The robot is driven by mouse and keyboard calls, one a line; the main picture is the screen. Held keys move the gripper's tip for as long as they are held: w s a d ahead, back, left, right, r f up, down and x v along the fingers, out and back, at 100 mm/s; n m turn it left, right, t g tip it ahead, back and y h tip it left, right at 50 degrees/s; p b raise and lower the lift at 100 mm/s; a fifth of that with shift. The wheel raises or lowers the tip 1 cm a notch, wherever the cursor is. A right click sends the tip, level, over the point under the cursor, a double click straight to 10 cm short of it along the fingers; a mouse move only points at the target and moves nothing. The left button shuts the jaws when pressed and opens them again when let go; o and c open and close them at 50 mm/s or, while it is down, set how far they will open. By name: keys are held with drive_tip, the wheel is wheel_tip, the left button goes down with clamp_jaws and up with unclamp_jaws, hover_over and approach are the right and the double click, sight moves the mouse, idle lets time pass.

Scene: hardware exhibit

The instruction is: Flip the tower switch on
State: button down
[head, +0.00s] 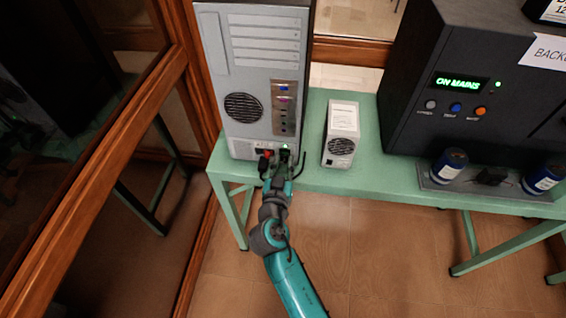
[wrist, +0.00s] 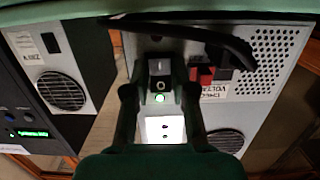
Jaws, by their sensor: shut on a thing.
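The grey computer tower (head: 262,75) stands at the left end of the green bench, its back panel facing me. My gripper (head: 277,172) is at the bottom of that panel. In the wrist view, its two dark fingers (wrist: 159,75) stand on either side of a small black switch block (wrist: 160,68) with white marks and close on it. A green light (wrist: 160,98) glows just beside the switch, and it also shows in the head view (head: 285,146). A red part (wrist: 203,75), beside a voltage label, sits to the right. The fingers partly hide the switch's sides.
A small white-grey box with a fan (head: 341,135) stands right of the tower. Further right, a large black unit (head: 450,80) reads "ON MAINS". A black cable (wrist: 190,28) arches near my fingers. A wood-framed glass wall (head: 120,150) is at left.

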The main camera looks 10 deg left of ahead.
drive_tip(key=shift+t, duration=0.4)
drive_tip(key=c, duration=1)
unclamp_jaws()
drive_tip(key=shift+o, duration=0.2)
drive_tip(key=shift+s, duration=0.1)
drive_tip(key=s, duration=1.1)
drive_tip(key=shift+s+a+r, duration=0.2)
drive_tip(key=shift+s+r, duration=0.1)
drive_tip(key=shift+s, duration=0.1)
